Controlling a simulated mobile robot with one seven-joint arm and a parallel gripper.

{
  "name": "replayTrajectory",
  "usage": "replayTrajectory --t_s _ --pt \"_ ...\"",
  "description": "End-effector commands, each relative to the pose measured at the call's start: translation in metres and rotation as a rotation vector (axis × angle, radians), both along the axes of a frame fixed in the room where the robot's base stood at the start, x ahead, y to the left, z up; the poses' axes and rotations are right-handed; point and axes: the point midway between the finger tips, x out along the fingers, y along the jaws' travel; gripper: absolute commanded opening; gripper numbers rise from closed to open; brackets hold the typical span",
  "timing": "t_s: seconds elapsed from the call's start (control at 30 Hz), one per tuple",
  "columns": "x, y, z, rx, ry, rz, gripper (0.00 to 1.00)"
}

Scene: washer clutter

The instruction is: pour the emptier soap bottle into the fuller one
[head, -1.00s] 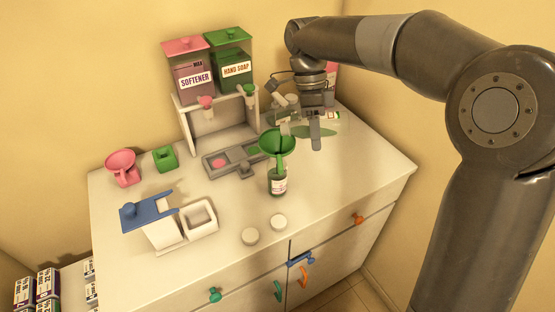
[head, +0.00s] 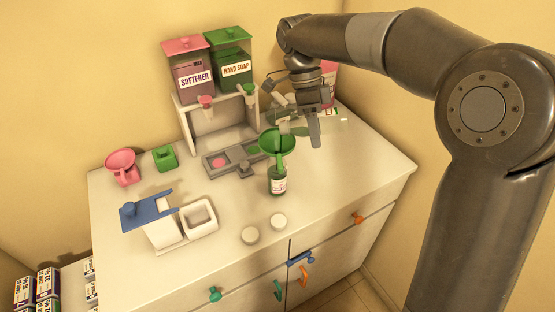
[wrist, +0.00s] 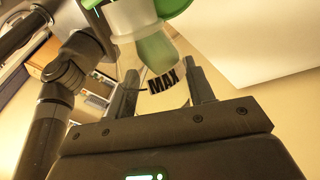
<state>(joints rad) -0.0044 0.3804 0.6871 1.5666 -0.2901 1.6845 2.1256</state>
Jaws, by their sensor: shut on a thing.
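A green soap bottle (head: 278,184) with a white label stands upright on the counter. A green funnel (head: 275,143) sits in its mouth. My gripper (head: 299,130) is just above and to the right of the funnel. In the wrist view it is shut on a clear vessel (wrist: 165,82) marked MAX, which appears to be the other soap bottle, tilted. Green soap (wrist: 153,55) shows inside it, towards a white part. In the head view my gripper largely hides this bottle, and I cannot tell whether soap is flowing.
Softener (head: 194,80) and hand soap (head: 236,72) dispensers stand at the back over a grey tray (head: 215,171). Two white caps (head: 250,235) lie in front.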

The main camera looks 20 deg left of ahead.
Motion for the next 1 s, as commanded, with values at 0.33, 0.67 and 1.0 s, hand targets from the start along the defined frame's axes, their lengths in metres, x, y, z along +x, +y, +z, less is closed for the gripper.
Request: replayTrajectory --t_s 0.33,0.67,1.0 --pt "0.0002 0.0001 0.0022 -0.028 -0.006 -0.001 0.24" --pt "-0.0002 0.0014 0.0043 -0.054 -0.013 0.0 0.24" --pt "0.001 -0.0033 -0.0015 0.015 0.005 -0.006 0.24"
